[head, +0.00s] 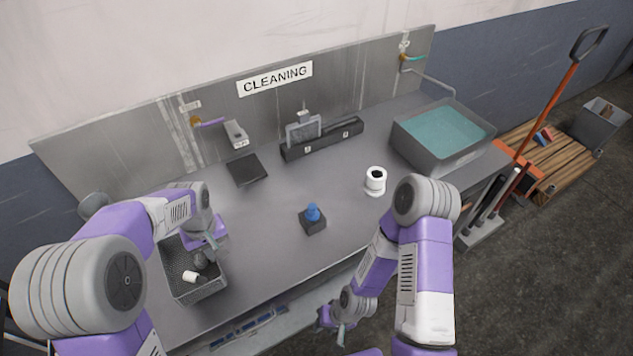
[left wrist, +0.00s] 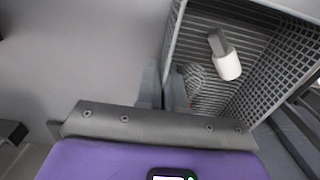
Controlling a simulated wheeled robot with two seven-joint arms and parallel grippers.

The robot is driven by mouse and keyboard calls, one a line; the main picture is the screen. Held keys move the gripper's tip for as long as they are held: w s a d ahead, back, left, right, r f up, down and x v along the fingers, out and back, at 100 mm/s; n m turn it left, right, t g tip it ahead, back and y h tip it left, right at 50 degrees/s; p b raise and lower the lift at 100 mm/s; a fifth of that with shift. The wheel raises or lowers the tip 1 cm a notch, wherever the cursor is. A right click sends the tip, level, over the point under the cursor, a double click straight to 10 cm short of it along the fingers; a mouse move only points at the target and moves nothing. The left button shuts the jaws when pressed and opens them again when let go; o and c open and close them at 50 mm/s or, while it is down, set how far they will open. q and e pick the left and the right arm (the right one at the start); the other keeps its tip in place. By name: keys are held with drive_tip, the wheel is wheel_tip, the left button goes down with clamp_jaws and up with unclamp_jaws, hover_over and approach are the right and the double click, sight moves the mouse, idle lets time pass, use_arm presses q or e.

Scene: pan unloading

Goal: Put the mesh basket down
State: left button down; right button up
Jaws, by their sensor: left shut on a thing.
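The dark mesh basket (head: 177,285) is at the left end of the grey worktop (head: 265,262), near the front edge. It holds a white cylindrical piece (head: 190,276) and a dark round piece (head: 200,260). My left gripper (head: 212,243) is shut on the basket's right wall. In the left wrist view the fingers (left wrist: 164,88) straddle the wall of the basket (left wrist: 262,98). I cannot tell whether the basket's bottom touches the worktop. My right gripper (head: 340,333) hangs in front of the worktop, away from the basket; its finger gap is unclear.
A blue-topped item on a dark block (head: 313,222) and a white cup-like item (head: 375,180) stand on the worktop. A water-filled basin (head: 440,150) is at the right. A black pad (head: 246,170) lies at the back left.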

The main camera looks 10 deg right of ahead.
sight(236, 242)
use_arm(q)
drive_tip(key=w+d+r+n, duration=0.45)
drive_tip(key=w+n, duration=0.25)
drive_tip(key=n, duration=0.2)
drive_tip(key=f, duration=1)
drive_tip(key=shift+w+a+b, duration=0.1)
drive_tip(key=shift+w+b, duration=0.1)
drive_tip(key=shift+b, duration=0.1)
drive_tip(key=c, duration=1.3)
unclamp_jaws()
drive_tip(key=shift+f, duration=0.1)
drive_tip(key=shift+o, duration=0.2)
